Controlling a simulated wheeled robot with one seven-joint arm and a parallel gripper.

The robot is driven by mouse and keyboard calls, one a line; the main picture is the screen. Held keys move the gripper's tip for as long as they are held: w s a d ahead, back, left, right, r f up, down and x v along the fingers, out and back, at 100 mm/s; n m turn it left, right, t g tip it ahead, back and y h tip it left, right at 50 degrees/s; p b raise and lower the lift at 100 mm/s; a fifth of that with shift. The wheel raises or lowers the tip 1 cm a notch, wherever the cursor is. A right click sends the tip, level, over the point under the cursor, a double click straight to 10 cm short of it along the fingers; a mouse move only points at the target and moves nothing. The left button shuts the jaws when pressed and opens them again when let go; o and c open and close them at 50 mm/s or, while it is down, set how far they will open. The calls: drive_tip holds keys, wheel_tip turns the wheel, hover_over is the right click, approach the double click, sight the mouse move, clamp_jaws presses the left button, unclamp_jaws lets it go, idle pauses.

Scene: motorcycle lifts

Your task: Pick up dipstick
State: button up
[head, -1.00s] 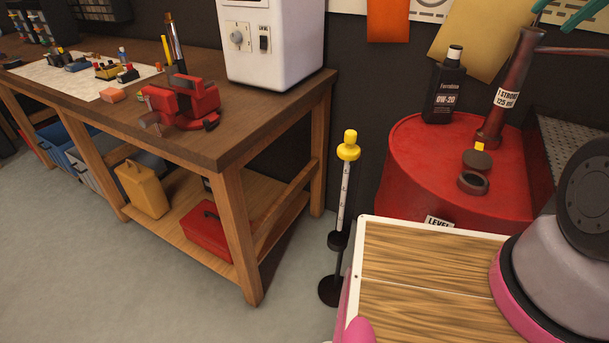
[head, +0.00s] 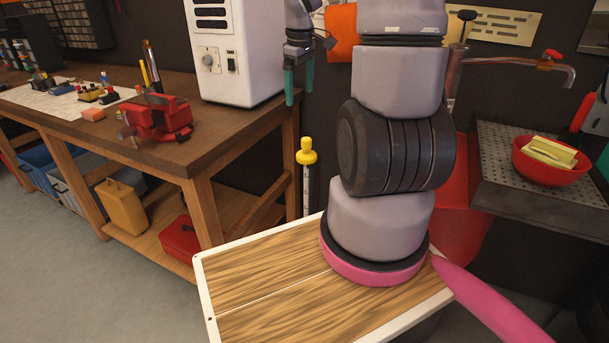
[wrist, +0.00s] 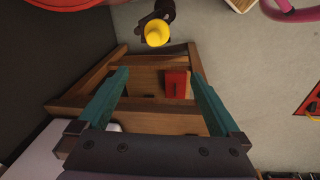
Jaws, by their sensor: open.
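The dipstick (head: 307,158) has a yellow knobbed top and a pale marked shaft. It stands upright between the workbench and my wood-topped base, whose edge hides its lower part. In the wrist view its round yellow top (wrist: 156,33) shows at upper centre, beyond the fingertips, with a dark base beside it. My gripper (head: 299,96) points down above the dipstick in the head view, with a visible gap between them. Its two teal fingers are spread wide in the wrist view (wrist: 158,75), with nothing held between them.
The wooden workbench (head: 190,105) stands at left, bearing a red vise (head: 160,119) and a white machine (head: 232,50). A red drum (head: 462,225) is partly hidden behind my arm. A perforated stand (head: 500,165) holds a red bowl (head: 530,168). Grey floor is open at left.

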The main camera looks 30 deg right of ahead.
sight(306, 151)
drive_tip(key=d+f+n, duration=0.1)
drive_tip(key=f, duration=0.2)
drive_tip(key=w+f+n, duration=0.1)
drive_tip(key=f, duration=0.2)
drive_tip(key=w+d+f+n+g, duration=0.1)
drive_tip(key=f, duration=0.2)
drive_tip(key=shift+w+d+f, duration=0.1)
drive_tip(key=shift+d+f, duration=0.25)
drive_tip(key=shift+f, duration=0.05)
drive_tip(key=shift+n+y, duration=0.3)
wheel_tip(306, 151, down, 6)
drive_tip(key=shift+d+r, duration=0.1)
drive_tip(key=shift+r, duration=0.05)
drive_tip(key=shift+f, duration=2.8)
drive_tip(key=shift+c, duration=0.3)
clamp_jaws()
